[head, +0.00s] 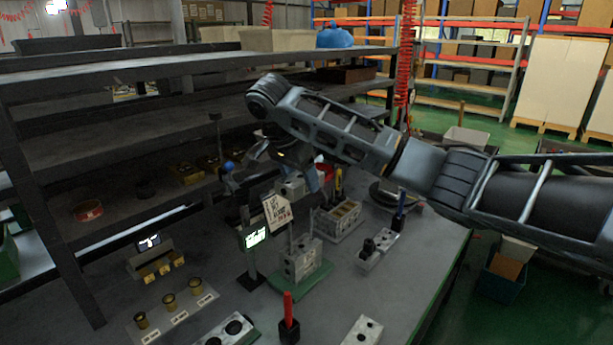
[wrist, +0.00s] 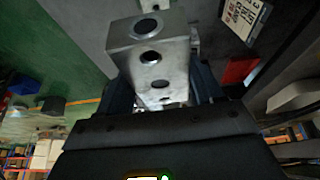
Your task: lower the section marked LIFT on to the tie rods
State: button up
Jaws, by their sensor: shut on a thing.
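My gripper (head: 300,182) is shut on a silver-grey metal section (wrist: 150,62) with round holes in its faces. The fingers grip it from both sides in the wrist view; in the head view the section (head: 293,188) is small and partly hidden by the gripper. I see no readable LIFT mark on it. A grey valve block (head: 302,262) stands on a green base on the bench, with thin upright tie rods (head: 290,238) rising from it. The held section is above and slightly left of these rods in the head view, apart from them.
A white printed card (head: 277,213) and a small green-lit display (head: 254,238) on a post stand just left of the rods. Another grey block (head: 340,218) is behind right. A red-handled tool (head: 288,310) stands in front. Dark shelving (head: 120,150) is close on the left.

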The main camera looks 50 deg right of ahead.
jog(key=shift+f+b, duration=1.05)
jog(key=shift+f, duration=1.8)
jog(key=shift+p, duration=1.1)
jog(key=shift+f+b, duration=1.6)
jog(key=shift+f, duration=2.55)
